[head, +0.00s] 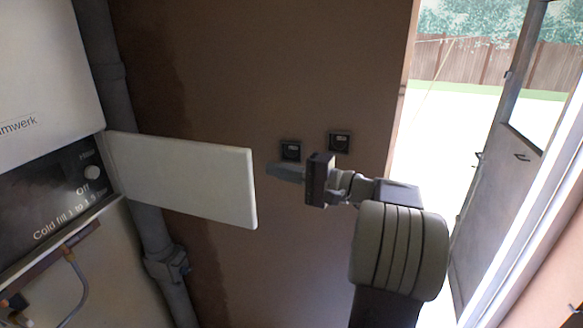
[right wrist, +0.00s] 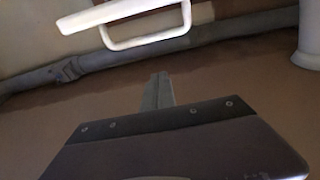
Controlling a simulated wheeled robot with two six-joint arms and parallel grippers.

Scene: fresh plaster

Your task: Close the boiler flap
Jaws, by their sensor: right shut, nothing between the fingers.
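The boiler (head: 45,70) has a white casing and stands at the left of the head view. Its white flap (head: 185,178) stands open, sticking out to the right from the edge of a dark control panel (head: 62,190) with a knob. The panel lies uncovered. My right gripper (head: 273,170) is shut and empty, just right of the flap's free edge, with a small gap showing in the picture. Its shut fingers (right wrist: 158,88) also show in the right wrist view, with a white bar and loop, seemingly the flap (right wrist: 115,14), beyond them. My left gripper is not in view.
A grey pipe (head: 148,230) with a fitting runs down the wall behind the flap. Two dark switches or sockets (head: 340,141) sit on the brown wall (head: 240,60). An open door (head: 490,180) and a bright doorway are at the right. Below the flap looks clear.

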